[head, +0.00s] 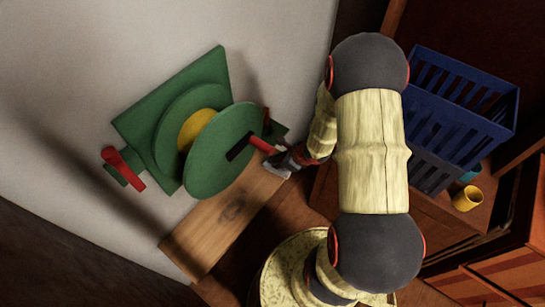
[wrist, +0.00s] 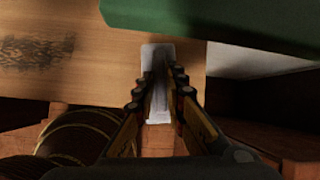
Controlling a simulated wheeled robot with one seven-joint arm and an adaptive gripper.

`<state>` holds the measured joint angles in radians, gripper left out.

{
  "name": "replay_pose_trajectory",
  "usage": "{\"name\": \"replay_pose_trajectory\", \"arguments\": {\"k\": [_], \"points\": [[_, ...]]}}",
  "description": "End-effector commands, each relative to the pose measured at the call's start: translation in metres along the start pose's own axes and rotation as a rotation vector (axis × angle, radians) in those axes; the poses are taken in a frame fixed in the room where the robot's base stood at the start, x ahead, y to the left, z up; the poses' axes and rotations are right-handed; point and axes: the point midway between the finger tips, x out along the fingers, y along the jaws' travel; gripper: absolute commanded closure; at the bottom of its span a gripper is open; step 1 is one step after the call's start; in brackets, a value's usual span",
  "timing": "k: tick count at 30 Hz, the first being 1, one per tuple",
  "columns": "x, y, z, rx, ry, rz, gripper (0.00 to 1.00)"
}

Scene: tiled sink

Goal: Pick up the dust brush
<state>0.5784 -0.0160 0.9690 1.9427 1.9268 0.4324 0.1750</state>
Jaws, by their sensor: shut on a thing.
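My gripper (wrist: 158,82) is shut on a narrow pale grey-white thing, which I take to be the dust brush (wrist: 158,54). In the wrist view it lies between the fingers and extends past the fingertips over the wooden board. In the head view my gripper (head: 287,165) is at the board's right end, and a small pale part of the held thing (head: 277,169) shows there. The fingers hide much of it, and I cannot make out bristles. Whether it touches the board is unclear.
A green reel-like device (head: 222,150) with red handles and a yellow centre stands close left of my gripper. The wooden board (head: 225,222) lies below it. A blue basket (head: 460,95) and a yellow cup (head: 467,198) are at the right.

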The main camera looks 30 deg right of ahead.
Motion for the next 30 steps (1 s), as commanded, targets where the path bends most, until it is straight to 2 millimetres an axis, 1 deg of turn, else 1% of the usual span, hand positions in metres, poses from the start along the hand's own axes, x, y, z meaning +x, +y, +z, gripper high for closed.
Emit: {"name": "replay_pose_trajectory", "arguments": {"k": [1,6,15,24,30], "points": [[-0.006,0.002,-0.008,0.004,0.001,-0.001,1.0],[-0.022,0.009,-0.032,0.005,0.001,-0.001,1.0],[-0.046,0.018,-0.068,0.004,0.001,-0.001,1.0],[-0.064,0.026,-0.096,0.004,0.0,-0.001,1.0],[-0.072,0.029,-0.109,0.003,0.001,0.0,1.0]]}}
